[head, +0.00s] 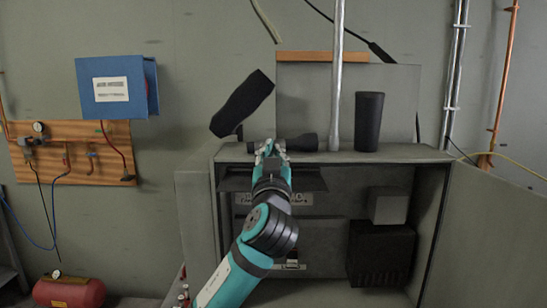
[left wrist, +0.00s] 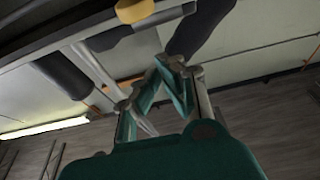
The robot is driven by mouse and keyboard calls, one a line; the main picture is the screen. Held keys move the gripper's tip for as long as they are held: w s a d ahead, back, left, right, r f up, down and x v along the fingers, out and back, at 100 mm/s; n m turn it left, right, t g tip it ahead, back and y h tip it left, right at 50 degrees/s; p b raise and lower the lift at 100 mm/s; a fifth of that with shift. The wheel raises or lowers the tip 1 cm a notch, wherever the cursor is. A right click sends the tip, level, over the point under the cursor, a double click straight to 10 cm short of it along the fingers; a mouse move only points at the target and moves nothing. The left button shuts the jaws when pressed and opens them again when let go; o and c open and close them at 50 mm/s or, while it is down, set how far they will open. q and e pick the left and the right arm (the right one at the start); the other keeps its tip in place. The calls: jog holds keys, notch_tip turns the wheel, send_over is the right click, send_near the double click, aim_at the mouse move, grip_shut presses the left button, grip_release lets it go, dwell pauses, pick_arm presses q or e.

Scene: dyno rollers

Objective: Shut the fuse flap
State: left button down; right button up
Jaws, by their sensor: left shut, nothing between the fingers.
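A dark flat flap (head: 308,180), which looks like the fuse flap, sticks out under the top edge of the open grey cabinet (head: 428,153). Below it is a pale panel (head: 318,198) with lettering, partly hidden by my arm. My left gripper (head: 270,148) is at the cabinet's top front edge, above the flap in the picture. It is shut and empty; its teal fingers also show in the left wrist view (left wrist: 145,88). I cannot tell whether it touches the edge or the flap. My arm hides the flap's middle. My right gripper is not in view.
On the cabinet top are a black torch-like object (head: 302,142), a black cylinder (head: 368,120) and a metal pole (head: 336,80). The cabinet door (head: 490,235) stands open at the right. Inside are a grey box (head: 388,205) and a black box (head: 380,252).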

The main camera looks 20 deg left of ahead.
pick_arm(q)
notch_tip(320, 180, down, 4)
jog(key=shift+s+d+r+p, duration=0.15)
jog(key=shift+p, duration=0.25)
